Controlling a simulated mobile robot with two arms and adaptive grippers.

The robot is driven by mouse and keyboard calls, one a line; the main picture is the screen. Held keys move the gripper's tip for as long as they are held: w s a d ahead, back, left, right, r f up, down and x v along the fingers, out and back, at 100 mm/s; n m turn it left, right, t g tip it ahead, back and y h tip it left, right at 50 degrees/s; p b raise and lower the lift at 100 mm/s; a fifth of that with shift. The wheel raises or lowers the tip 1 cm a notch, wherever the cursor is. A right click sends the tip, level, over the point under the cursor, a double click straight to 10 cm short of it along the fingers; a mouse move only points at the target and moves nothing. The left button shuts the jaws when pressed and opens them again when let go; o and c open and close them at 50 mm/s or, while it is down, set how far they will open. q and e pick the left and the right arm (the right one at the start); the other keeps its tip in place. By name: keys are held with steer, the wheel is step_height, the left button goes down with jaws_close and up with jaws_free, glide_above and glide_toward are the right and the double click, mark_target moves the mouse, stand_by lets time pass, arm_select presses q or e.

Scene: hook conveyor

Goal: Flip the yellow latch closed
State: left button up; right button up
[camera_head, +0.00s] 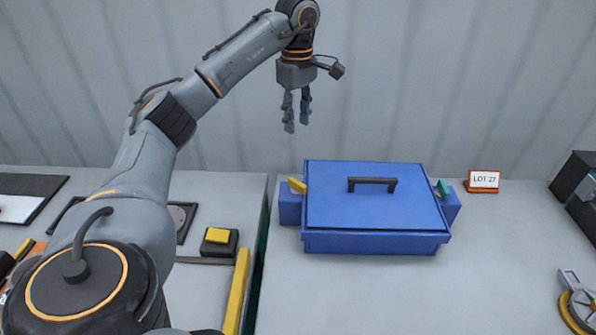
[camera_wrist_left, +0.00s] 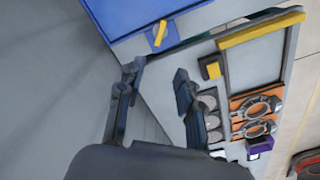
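The blue box (camera_head: 370,205) stands on the grey table with its lid down and a dark handle (camera_head: 372,183) on top. The yellow latch (camera_head: 297,186) is on the box's left side, tilted above a blue side block (camera_head: 290,208). The yellow latch also shows in the left wrist view (camera_wrist_left: 160,33), slanted. A green latch (camera_head: 442,188) is on the box's right side. My left gripper (camera_head: 297,126) hangs above and behind the box's left end, apart from the latch. Its fingers are spread and empty, also in the left wrist view (camera_wrist_left: 150,95). My right gripper is out of view.
A small sign reading LOT 27 (camera_head: 483,181) stands right of the box. A dark block with a yellow top (camera_head: 218,238) and a yellow bar (camera_head: 237,290) are on the left table. A yellow-ringed device (camera_head: 578,305) is at lower right. The table in front is clear.

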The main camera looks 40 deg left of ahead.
arm_select(q)
step_height(320, 180, down, 4)
steer(key=r+b, duration=0.1)
steer(key=b, duration=0.4)
glide_toward(298, 182)
step_height(298, 182, down, 8)
steer(key=shift+s+r+p, duration=0.1)
steer(key=shift+r+p, duration=0.05)
steer(key=shift+p, duration=0.6)
steer(key=shift+f, duration=0.55)
steer(key=shift+a+f, duration=0.1)
steer(key=shift+f, duration=0.05)
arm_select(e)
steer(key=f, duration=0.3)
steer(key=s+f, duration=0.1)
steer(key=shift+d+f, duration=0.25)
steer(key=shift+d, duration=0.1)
arm_select(q)
jaws_close()
